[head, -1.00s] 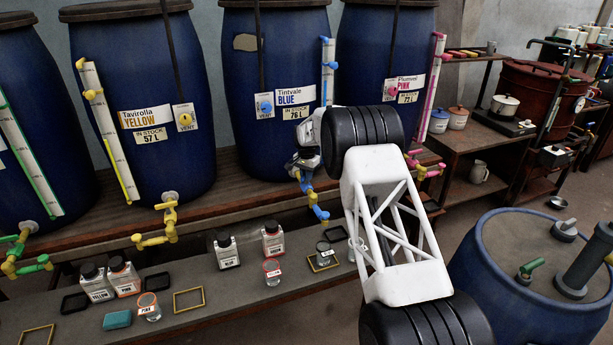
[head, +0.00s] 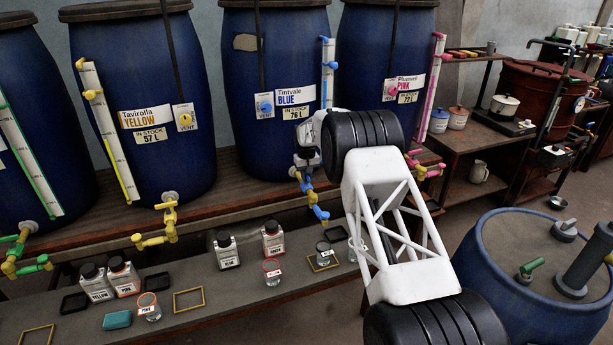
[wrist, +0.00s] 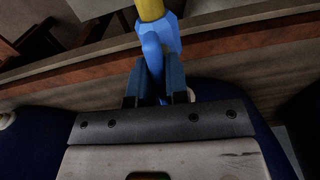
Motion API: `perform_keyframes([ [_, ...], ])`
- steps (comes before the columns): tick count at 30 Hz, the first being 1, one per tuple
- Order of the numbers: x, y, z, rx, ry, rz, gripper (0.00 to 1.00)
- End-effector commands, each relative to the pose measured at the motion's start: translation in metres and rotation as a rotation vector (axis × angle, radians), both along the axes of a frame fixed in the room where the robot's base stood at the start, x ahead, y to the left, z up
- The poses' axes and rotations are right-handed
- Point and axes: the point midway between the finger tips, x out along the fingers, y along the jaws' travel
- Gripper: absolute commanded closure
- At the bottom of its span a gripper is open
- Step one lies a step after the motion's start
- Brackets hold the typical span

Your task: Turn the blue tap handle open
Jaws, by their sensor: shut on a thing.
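The blue tap (head: 318,211) hangs at the front foot of the Tintvale BLUE vat (head: 283,150). Its upper part is partly hidden behind my gripper and wrist in the head view. My gripper (head: 301,174) is at the tap. In the wrist view the two dark blue fingers of my gripper (wrist: 159,90) are shut on the blue tap handle (wrist: 153,55), which runs up from between them. A yellow piece of the tap shows beyond it at the top of the picture. The handle's exact angle is hard to tell.
The yellow tap (head: 168,218) is to the left and the pink tap (head: 428,170) is close on the right. Below, a low bench (head: 235,290) carries bottles and jars, with a jar (head: 325,252) under the blue tap. A blue drum (head: 530,320) stands at front right.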

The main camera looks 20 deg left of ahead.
Motion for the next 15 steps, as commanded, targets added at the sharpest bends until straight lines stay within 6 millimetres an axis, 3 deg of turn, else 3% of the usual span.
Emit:
perform_keyframes([
  [15,0.0006,0.0000,0.0010,0.001,-0.001,0.090,1.00],
])
